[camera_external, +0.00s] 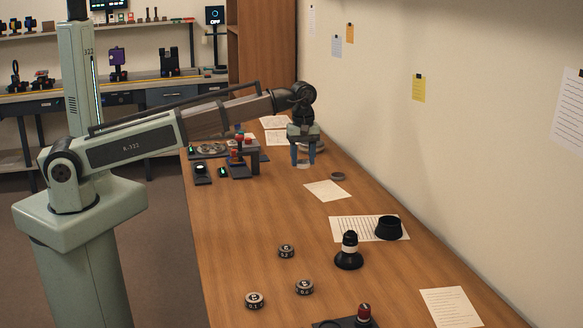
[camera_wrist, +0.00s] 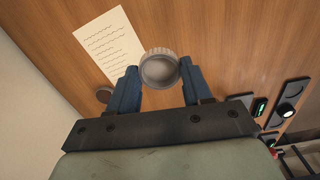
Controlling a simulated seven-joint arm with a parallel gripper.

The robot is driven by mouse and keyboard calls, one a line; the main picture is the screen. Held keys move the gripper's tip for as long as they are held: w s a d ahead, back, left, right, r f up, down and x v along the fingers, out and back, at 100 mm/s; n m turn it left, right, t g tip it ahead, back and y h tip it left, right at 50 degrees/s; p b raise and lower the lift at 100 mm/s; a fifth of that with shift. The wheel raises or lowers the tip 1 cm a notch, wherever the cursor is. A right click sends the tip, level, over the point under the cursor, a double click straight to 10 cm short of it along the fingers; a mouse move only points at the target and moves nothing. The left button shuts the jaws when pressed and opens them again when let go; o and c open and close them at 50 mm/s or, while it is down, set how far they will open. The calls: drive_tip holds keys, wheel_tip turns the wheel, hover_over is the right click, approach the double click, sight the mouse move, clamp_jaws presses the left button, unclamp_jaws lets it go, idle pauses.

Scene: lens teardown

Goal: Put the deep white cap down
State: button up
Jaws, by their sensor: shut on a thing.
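The deep white cap (camera_wrist: 160,70) is round and hollow, with its open side facing my wrist camera. My gripper (camera_wrist: 158,76) is shut on it, with one blue finger on each side of its rim. In the external view my gripper (camera_external: 303,162) points straight down over the far part of the wooden bench, and the cap (camera_external: 303,165) shows small and pale between the fingertips. The cap is low over the bench top; I cannot tell whether it touches.
A paper sheet (camera_external: 327,190) and a small dark ring (camera_external: 338,176) lie near my gripper. Dark devices with green lights (camera_external: 202,172) stand to the left. A black hood (camera_external: 389,228), a black lens part (camera_external: 349,252) and several numbered discs (camera_external: 286,251) are closer. Bare wood lies between.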

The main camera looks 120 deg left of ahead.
drive_tip(key=m, duration=0.2)
hover_over(320, 222)
drive_tip(key=shift+a+f+n, duration=0.1)
drive_tip(key=shift+f+n, duration=0.65)
drive_tip(key=shift+f, duration=0.85)
drive_tip(key=shift+f+n, duration=0.8)
drive_tip(key=shift+f, duration=0.85)
drive_tip(key=shift+a+f+n, duration=0.1)
drive_tip(key=shift+f+n, duration=0.65)
drive_tip(key=shift+f, duration=0.85)
drive_tip(key=shift+f, duration=0.1)
drive_tip(key=o, duration=1)
wheel_tip(320, 222, up, 12)
drive_tip(key=shift+r, duration=0.1)
